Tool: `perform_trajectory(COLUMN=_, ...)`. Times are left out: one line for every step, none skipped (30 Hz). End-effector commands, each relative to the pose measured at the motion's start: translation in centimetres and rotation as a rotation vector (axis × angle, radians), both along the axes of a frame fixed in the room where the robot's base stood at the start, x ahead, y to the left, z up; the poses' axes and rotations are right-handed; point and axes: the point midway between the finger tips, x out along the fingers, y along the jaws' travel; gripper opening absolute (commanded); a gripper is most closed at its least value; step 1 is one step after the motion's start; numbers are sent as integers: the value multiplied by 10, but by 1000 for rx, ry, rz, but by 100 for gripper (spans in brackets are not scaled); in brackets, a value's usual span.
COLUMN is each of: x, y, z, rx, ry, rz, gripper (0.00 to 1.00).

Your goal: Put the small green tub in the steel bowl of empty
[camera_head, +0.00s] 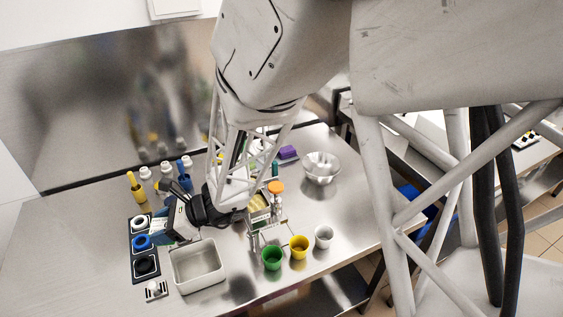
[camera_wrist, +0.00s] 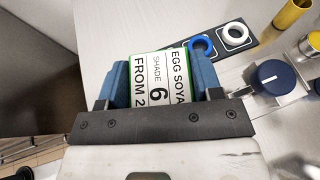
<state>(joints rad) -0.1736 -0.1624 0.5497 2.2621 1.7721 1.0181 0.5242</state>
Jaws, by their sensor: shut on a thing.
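My gripper (camera_wrist: 160,80) is shut on a green-edged thing with a white label (camera_wrist: 160,82), reading "EGG SOYA", "SHADE 6" and "FROM 2". It looks like the small green tub, but only its labelled face shows clearly. In the head view my gripper (camera_head: 164,228) is at the left of the steel table, over the dark strip with rings, where the held thing is hard to make out.
Green (camera_head: 272,258), yellow (camera_head: 299,247) and white (camera_head: 323,237) cups stand at the front. A dark strip (camera_head: 144,248) holds coloured rings. Bottles (camera_head: 137,187) stand behind.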

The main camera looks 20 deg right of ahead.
Motion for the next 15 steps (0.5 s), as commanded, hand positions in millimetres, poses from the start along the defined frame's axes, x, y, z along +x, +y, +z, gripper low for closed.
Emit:
perform_trajectory(x=7, y=-9, z=4, rx=1, ry=-2, rz=-17, gripper=34)
perform_trajectory(x=10, y=-14, z=6, rx=0, ry=-1, rz=-26, gripper=34)
perform_trajectory(x=15, y=-21, z=9, rx=0, ry=-1, rz=-37, gripper=34)
perform_trajectory(x=18, y=-26, z=11, rx=0, ry=-2, rz=-46, gripper=34)
perform_trajectory(x=21, y=-31, z=13, rx=0, ry=-1, rz=-56, gripper=34)
perform_trajectory(x=26, y=-37, z=16, rx=0, ry=-1, rz=-66, gripper=34)
perform_trajectory(x=29, y=-43, z=18, rx=0, ry=-1, rz=-76, gripper=34)
perform_trajectory(x=32, y=-48, z=20, rx=0, ry=-2, rz=-85, gripper=34)
perform_trajectory(x=36, y=-55, z=22, rx=0, ry=-2, rz=-96, gripper=34)
perform_trajectory(x=39, y=-60, z=25, rx=-1, ry=-2, rz=-105, gripper=34)
perform_trajectory(x=42, y=-66, z=27, rx=0, ry=-2, rz=-114, gripper=34)
perform_trajectory(x=46, y=-73, z=29, rx=0, ry=-1, rz=-126, gripper=34)
perform_trajectory(x=49, y=-79, z=31, rx=0, ry=-1, rz=-135, gripper=34)
perform_trajectory(x=51, y=-84, z=34, rx=0, ry=-2, rz=-143, gripper=34)
perform_trajectory(x=54, y=-91, z=36, rx=0, ry=-1, rz=-154, gripper=34)
